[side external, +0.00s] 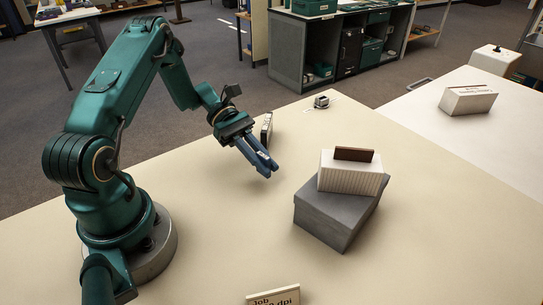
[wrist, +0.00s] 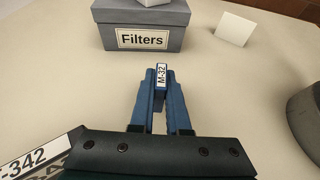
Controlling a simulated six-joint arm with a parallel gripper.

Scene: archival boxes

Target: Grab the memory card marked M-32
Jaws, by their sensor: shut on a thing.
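The memory card marked M-32 (wrist: 161,76) is a small blue piece with a white label, and its label reads upright in the wrist view. My gripper (wrist: 161,84) is shut on it, with the card between the blue fingertips. In the side external view my gripper (side external: 268,168) hangs over the table, left of the grey box, and the card is too small to make out there.
A grey box labelled Filters (wrist: 143,27) stands ahead; in the side view this grey box (side external: 335,212) carries a white ribbed box (side external: 350,177) with a brown piece on top. A white sign (side external: 273,297) stands at the front edge.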

